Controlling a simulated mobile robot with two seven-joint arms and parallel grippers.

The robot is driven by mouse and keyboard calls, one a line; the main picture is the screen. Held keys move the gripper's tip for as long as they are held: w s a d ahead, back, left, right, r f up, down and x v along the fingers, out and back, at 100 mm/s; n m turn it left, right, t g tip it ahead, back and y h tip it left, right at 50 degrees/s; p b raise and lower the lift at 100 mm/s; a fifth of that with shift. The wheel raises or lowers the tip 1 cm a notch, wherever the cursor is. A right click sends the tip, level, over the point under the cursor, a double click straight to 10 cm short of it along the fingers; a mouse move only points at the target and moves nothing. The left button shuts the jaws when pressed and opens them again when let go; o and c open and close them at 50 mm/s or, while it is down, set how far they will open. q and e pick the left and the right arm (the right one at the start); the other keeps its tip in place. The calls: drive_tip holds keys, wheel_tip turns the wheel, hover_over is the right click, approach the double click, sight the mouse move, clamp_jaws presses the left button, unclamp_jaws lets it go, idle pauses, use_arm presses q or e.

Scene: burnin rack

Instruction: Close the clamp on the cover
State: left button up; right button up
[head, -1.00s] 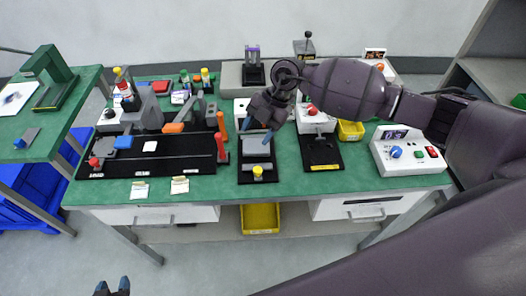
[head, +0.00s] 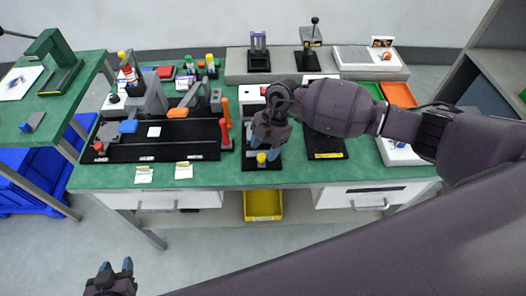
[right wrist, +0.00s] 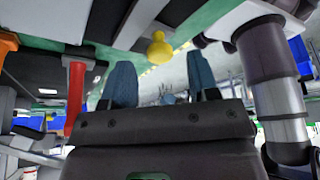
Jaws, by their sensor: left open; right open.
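A black fixture (head: 247,160) stands at the front middle of the green bench, with a yellow knob (head: 261,158) at its near end. I take the knob to be the clamp's handle. My right gripper (head: 264,150) is open over the fixture and hides most of its grey cover. In the right wrist view, the yellow knob (right wrist: 159,48) shows on a light grey bar, beyond and between the two blue fingertips (right wrist: 161,75). I cannot tell whether they touch it. My left gripper (head: 117,269) is open and empty at the lower left, away from the bench.
A red upright handle (head: 225,134) stands just left of the fixture; it shows close to the fingers in the right wrist view (right wrist: 76,95). A black plate (head: 327,146) lies to the right. A yellow bin (head: 263,217) sits below the bench.

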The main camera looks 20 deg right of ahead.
sight(261, 156)
drive_tip(key=shift+x, duration=1)
drive_tip(key=shift+a, duration=0.1)
